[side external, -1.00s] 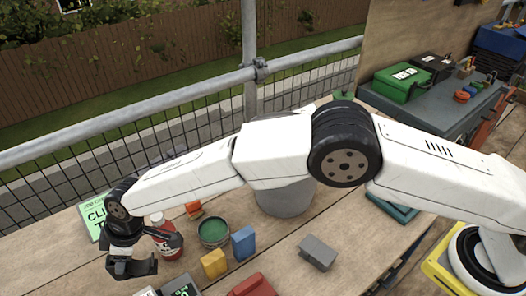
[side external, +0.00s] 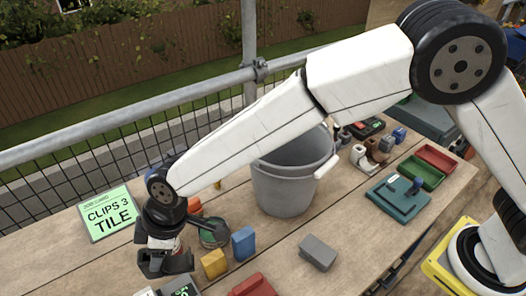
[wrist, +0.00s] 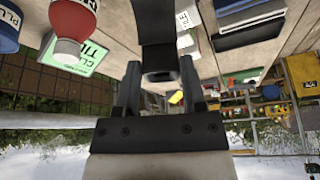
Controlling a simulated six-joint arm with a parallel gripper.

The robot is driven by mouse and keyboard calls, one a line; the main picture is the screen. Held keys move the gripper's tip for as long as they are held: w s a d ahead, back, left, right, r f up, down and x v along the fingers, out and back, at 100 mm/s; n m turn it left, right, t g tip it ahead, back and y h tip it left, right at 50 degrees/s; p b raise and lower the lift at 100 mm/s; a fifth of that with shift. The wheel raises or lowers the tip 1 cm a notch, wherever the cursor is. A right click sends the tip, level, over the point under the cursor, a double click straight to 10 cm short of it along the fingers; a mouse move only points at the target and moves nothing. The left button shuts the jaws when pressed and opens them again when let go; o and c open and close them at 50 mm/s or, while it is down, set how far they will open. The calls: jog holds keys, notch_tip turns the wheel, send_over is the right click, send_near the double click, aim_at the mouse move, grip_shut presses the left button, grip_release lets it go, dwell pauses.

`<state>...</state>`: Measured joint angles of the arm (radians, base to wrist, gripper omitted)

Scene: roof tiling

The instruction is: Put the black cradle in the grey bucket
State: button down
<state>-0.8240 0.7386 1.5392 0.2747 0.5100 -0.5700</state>
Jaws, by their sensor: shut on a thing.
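The black cradle (side external: 167,264) is in my gripper (side external: 162,246), low at the left of the side view and above the bench. The wrist view shows the dark cradle (wrist: 158,35) between the two fingers of my gripper (wrist: 160,80), which is shut on it. The grey bucket (side external: 284,190) stands upright on the bench, right of my gripper in the side view. Its rim is partly behind my arm, and what I see of its inside looks empty. The cradle is apart from the bucket.
Between gripper and bucket are a green tin (side external: 214,238), a blue block (side external: 243,242) and a yellow block (side external: 214,263). A grey block (side external: 318,252) lies right of them. A green sign (side external: 107,212) lies left. A scaffold rail (side external: 130,133) runs behind.

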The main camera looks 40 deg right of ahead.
jog(key=shift+s+d+r, duration=0.5)
jog(key=shift+s+d, duration=0.15)
jog(key=shift+s, duration=0.1)
notch_tip(320, 180, up, 22)
jog(key=w+d, duration=0.4)
jog(key=d, duration=0.9)
jog(key=w+d, duration=0.5)
jog(key=d, duration=0.7)
jog(key=w+d, duration=0.4)
jog(key=d, duration=0.9)
notch_tip(320, 180, down, 19)
jog(key=shift+w, duration=0.2)
